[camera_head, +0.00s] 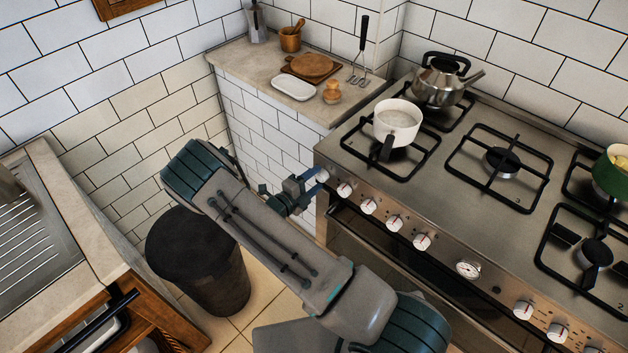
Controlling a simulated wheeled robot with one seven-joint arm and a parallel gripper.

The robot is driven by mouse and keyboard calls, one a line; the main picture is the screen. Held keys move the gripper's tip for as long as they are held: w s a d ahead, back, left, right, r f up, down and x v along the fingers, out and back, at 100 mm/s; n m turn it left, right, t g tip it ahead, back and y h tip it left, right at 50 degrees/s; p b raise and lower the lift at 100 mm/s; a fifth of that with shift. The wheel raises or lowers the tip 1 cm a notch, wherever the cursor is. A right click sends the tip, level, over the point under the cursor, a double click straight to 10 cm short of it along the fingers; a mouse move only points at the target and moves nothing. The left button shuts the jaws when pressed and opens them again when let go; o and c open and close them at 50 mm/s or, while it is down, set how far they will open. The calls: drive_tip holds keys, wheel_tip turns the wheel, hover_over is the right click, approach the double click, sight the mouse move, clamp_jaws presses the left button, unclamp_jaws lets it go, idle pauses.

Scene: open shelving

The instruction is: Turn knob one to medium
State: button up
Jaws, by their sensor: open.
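The stove (470,205) has a row of white knobs with red marks along its front panel. The nearest clear ones to my gripper are a knob (345,190), a second knob (367,206) and a third knob (394,223); more follow to the right. No readable label shows which is knob one. My gripper (314,181) is open at the left end of the panel. A pale round part (323,175), likely the leftmost knob, shows at its fingertips, partly hidden. I cannot tell whether the fingers touch it or how it is turned.
A white pot (397,122) and a kettle (442,80) stand on the left burners; a green pot (613,172) is at the right. A counter (240,62) holds boards and utensils. A dark bin (200,262) stands below my arm. A sink counter (60,215) is left.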

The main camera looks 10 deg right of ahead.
drive_tip(key=f+b+v, duration=0.1)
drive_tip(key=b+v, duration=0.1)
drive_tip(key=v, duration=1.1)
drive_tip(key=shift+s+a+r, duration=0.2)
drive_tip(key=shift+a+r, duration=0.2)
drive_tip(key=shift+r, duration=0.05)
drive_tip(key=s+d+r+m+g+y, duration=0.2)
drive_tip(key=s+d+r+m+g, duration=0.35)
drive_tip(key=m, duration=0.55)
drive_tip(key=s+d+r+m+g+y, duration=0.2)
drive_tip(key=d+r+m+g, duration=0.35)
drive_tip(key=r+m, duration=0.4)
drive_tip(key=s+r+m+t+y, duration=0.2)
drive_tip(key=s+r+m+y, duration=0.3)
drive_tip(key=m, duration=0.7)
drive_tip(key=s+d+r+m+t+y, duration=0.1)
drive_tip(key=s+r+m+y, duration=0.4)
drive_tip(key=m, duration=0.7)
drive_tip(key=shift+s+d+r+t, duration=0.15)
drive_tip(key=shift+s+r+t, duration=0.5)
drive_tip(key=shift+s, duration=0.5)
